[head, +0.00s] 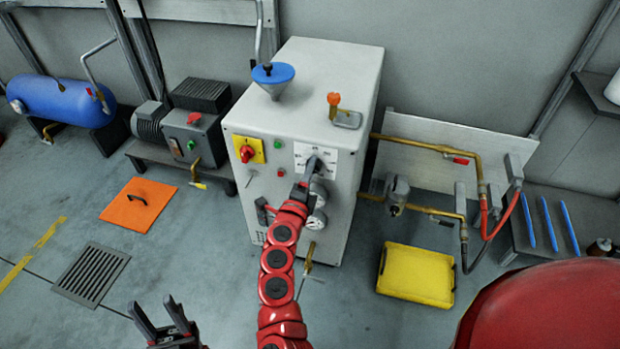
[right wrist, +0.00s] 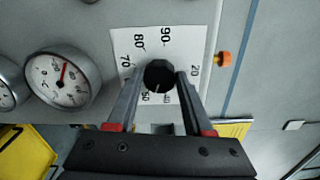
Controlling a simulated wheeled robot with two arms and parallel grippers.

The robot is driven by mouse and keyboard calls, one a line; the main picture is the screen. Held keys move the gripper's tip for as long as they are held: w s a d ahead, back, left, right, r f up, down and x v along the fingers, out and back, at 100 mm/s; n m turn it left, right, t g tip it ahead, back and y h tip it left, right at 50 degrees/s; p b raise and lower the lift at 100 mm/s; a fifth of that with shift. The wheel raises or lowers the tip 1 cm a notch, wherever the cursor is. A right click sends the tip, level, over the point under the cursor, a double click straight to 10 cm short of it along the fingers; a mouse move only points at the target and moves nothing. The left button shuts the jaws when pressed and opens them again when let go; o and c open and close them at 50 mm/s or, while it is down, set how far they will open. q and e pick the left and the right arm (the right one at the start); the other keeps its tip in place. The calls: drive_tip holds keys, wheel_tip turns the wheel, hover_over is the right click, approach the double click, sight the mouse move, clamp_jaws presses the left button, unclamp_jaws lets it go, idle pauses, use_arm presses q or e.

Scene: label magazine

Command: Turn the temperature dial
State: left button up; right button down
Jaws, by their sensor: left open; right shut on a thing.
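The temperature dial is a black round knob (right wrist: 159,74) on a white scale plate with printed numbers such as 90, 80, 70 and 50. A light mark on the knob points down in the right wrist view, near the 50 side. My right gripper (right wrist: 161,76) is shut on the knob, with one finger on each side. In the head view the scale plate (head: 328,166) is on the front of the grey cabinet (head: 330,75), and my right gripper (head: 312,172) partly hides the knob. My left gripper (head: 160,318) is open and empty above the floor, lower left.
Beside the plate is a red switch on a yellow plate (head: 259,155). Gauges (right wrist: 58,80) sit close to the dial. A yellow case (head: 416,275) lies on the floor to the right; brass pipes (head: 420,145) run along the wall. An orange hatch (head: 120,214) is at left.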

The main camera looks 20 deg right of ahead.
drive_tip(key=shift+m+b, duration=0.7)
drive_tip(key=shift+m, duration=0.2)
drive_tip(key=shift+c, duration=1.5)
unclamp_jaws()
drive_tip(key=shift+s+a, duration=0.1)
drive_tip(key=p+v, duration=0.2)
drive_tip(key=v, duration=1.5)
drive_tip(key=shift+p, duration=0.35)
drive_tip(key=shift+s+a, duration=0.1)
